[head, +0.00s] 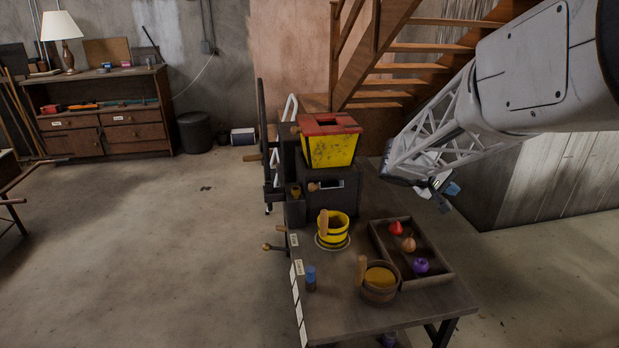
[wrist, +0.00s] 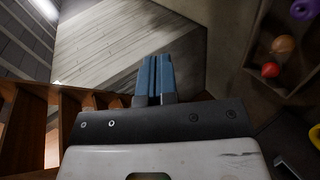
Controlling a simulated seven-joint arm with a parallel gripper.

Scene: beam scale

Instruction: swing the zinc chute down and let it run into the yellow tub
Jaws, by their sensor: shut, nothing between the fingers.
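The yellow tub (head: 341,237), with dark bands, stands upright on a pale round plate (head: 320,243) on the table. A wooden stick shows at its left side. Behind it, a pale metal piece with a wooden knob (head: 314,187) sits on the dark body below the yellow hopper (head: 330,152); it may be the zinc chute, but I cannot tell its position. My gripper (head: 449,197) is shut and empty, in the air right of the hopper, apart from tub and chute. In the wrist view, its blue fingers (wrist: 155,80) are together; a yellow edge (wrist: 315,136) shows at right.
A wooden tray (head: 436,273) holds red, orange and purple pieces, right of the tub. A wooden bowl (head: 379,293) with yellow contents and a small blue-topped jar (head: 311,278) stand in front. Wooden stairs (head: 400,68) rise behind. The floor at left is open.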

